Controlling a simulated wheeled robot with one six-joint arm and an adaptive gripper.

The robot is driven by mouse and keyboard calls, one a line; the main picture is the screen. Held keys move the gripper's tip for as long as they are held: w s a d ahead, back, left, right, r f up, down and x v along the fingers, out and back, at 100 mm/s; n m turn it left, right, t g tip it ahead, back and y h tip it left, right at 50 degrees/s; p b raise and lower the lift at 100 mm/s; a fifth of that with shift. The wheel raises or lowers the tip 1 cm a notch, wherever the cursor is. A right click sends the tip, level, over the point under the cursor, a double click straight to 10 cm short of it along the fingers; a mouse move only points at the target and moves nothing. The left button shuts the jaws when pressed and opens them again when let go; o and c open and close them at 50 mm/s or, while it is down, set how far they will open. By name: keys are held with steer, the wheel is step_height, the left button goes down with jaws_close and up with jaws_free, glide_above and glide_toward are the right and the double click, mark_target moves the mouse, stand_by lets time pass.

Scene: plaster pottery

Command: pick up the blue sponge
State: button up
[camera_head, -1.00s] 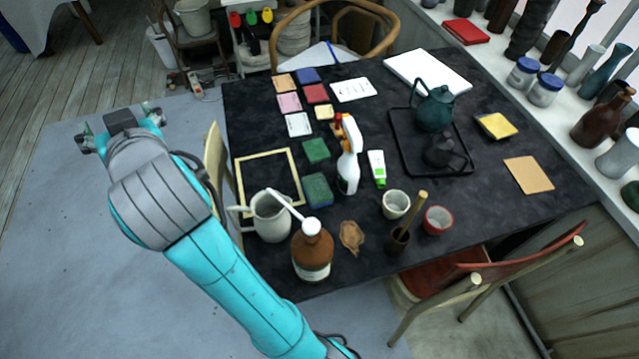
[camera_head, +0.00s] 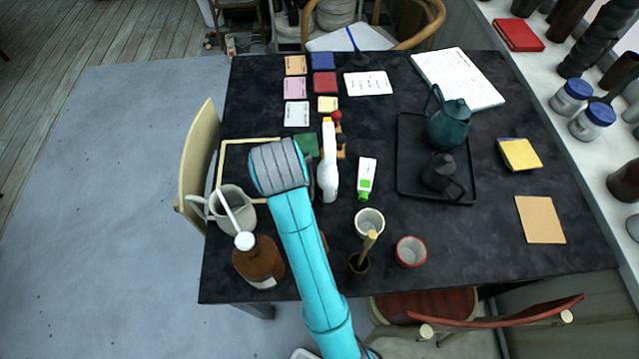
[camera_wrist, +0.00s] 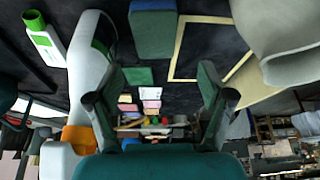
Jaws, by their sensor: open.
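In the wrist view, the blue sponge (camera_wrist: 153,38) is a thick blue block with a green edge, lying on the dark table at the top middle. My gripper (camera_wrist: 160,76) is open and empty, with its two dark fingers spread and the sponge beyond the gap between them. The fingers and the sponge are apart. In the head view, my arm covers the sponge, and my gripper is hidden beneath the arm's end.
A white spray bottle (camera_head: 328,170) stands close beside my arm's end; it also looms at the left in the wrist view (camera_wrist: 90,75). A pitcher (camera_head: 236,212), brown bottle (camera_head: 259,262), frame (camera_head: 222,160) and green block (camera_head: 306,145) are near. The table (camera_head: 385,125) has bare room.

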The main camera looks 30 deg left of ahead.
steer(key=x, duration=0.4)
steer(key=shift+w+d+f, duration=0.2)
steer(key=shift+d+f, duration=0.1)
steer(key=shift+f, duration=0.05)
steer(key=x, duration=0.5)
steer(key=shift+w+a, duration=0.1)
steer(key=shift+w, duration=0.05)
steer(key=shift+w+a+f, duration=0.15)
steer(key=shift+w+f, duration=0.05)
steer(key=shift+f, duration=0.2)
steer(key=shift+f, duration=0.25)
steer(key=c, duration=0.5)
